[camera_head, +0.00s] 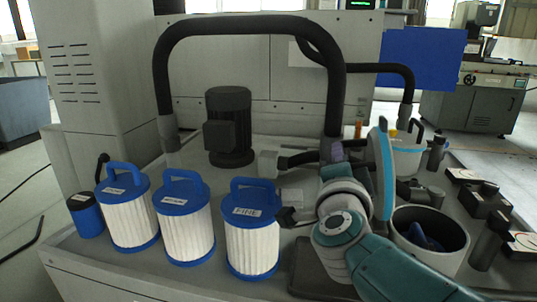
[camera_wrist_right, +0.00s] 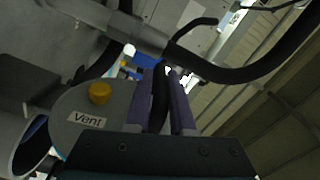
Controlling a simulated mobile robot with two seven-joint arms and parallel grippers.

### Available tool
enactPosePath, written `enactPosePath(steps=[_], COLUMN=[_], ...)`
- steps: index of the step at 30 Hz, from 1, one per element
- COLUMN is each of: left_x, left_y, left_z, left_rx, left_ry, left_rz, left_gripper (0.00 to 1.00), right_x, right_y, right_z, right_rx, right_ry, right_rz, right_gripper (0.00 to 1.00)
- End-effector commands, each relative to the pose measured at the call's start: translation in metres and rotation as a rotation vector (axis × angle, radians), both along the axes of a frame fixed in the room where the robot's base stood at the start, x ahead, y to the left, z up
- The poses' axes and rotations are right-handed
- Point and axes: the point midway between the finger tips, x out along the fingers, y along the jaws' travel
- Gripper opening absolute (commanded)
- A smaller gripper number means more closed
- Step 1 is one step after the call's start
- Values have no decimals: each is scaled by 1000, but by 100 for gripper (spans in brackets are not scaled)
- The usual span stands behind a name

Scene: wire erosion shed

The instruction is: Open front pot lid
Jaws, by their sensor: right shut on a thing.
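The front pot (camera_head: 462,240) is a grey cylinder at the right of the head view. Its mouth is uncovered and something blue shows inside. Its round lid (camera_head: 384,165), with a teal rim, stands steeply tilted up at the pot's left side. In the right wrist view the lid (camera_wrist_right: 112,105) shows grey with a "Vent" label and a yellow knob. My right gripper (camera_head: 335,150), with purple fingers, is shut on the lid's black handle (camera_wrist_right: 158,95); the fingers also show in the wrist view (camera_wrist_right: 168,100). My left gripper is not in view.
A second pot (camera_head: 408,162) with a black handle stands behind. Three white filters with blue caps (camera_head: 249,235) stand at the left front. A thick black hose (camera_head: 250,25) arches over a dark motor (camera_head: 229,125). Black blocks (camera_head: 485,200) lie at the right.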

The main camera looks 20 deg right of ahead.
Motion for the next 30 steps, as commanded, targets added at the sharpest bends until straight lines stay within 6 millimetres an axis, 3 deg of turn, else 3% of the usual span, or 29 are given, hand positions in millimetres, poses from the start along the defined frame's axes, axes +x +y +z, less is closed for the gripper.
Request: enactPosePath(steps=[6,7,14,23,30], left_x=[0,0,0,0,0], left_y=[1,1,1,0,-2], left_z=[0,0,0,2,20], left_rx=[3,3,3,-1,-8], left_ry=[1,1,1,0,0], left_rz=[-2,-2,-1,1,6], left_gripper=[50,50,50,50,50], right_x=[1,1,0,-3,-36], right_y=[1,1,0,2,22], right_z=[2,2,1,1,2], right_rx=[0,0,1,2,4], right_ry=[-3,-3,-2,0,3], right_rz=[1,1,0,0,0], right_gripper=[0,25,50,50,50])
